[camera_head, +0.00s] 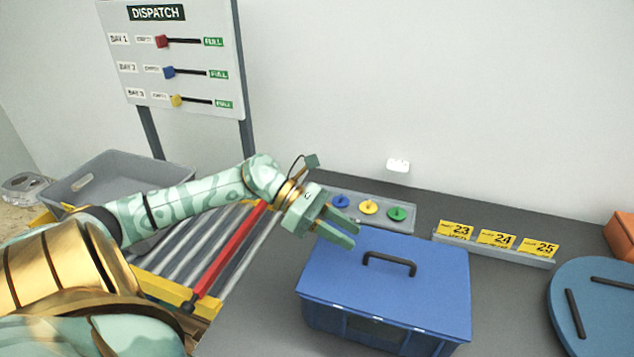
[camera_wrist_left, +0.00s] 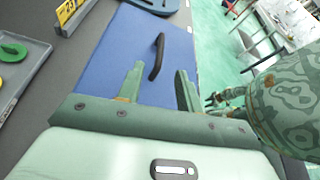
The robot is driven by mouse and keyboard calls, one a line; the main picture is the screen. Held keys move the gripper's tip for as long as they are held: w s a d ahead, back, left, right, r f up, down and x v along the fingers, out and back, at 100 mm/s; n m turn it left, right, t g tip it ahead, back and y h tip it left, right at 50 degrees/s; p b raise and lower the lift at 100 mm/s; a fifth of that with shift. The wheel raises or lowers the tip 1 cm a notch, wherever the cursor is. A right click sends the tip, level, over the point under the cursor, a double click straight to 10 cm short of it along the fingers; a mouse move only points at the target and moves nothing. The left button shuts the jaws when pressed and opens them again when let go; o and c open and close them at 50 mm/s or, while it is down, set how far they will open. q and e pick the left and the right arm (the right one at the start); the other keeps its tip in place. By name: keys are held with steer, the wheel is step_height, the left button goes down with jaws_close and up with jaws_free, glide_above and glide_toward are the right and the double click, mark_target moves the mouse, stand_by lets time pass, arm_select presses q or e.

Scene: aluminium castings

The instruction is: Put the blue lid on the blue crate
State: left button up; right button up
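The blue crate (camera_head: 350,328) stands on the dark grey bench in the head view. The blue lid (camera_head: 335,275) lies flat over its top, with a black handle (camera_head: 390,262) in the middle. The lid also shows in the left wrist view (camera_wrist_left: 115,50), with its handle (camera_wrist_left: 157,57) ahead of the fingers. My left gripper (camera_head: 345,232) is open and empty at the lid's far left edge, apart from the handle. Its two fingers stand wide apart in the left wrist view (camera_wrist_left: 158,88). What looks like my right gripper (camera_wrist_left: 218,99) shows small there, its opening unclear.
A grey tray with coloured knobs (camera_head: 385,225) and a strip of yellow number cards (camera_head: 495,250) lie behind the crate. A round blue disc with black bars (camera_head: 590,295) is at the right. A roller conveyor (camera_head: 200,250) and grey bin (camera_head: 125,170) are left.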

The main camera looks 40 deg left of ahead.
arm_select(q)
steer(key=v, duration=0.7)
steer(key=shift+p, duration=0.3)
steer(key=shift+a, duration=0.1)
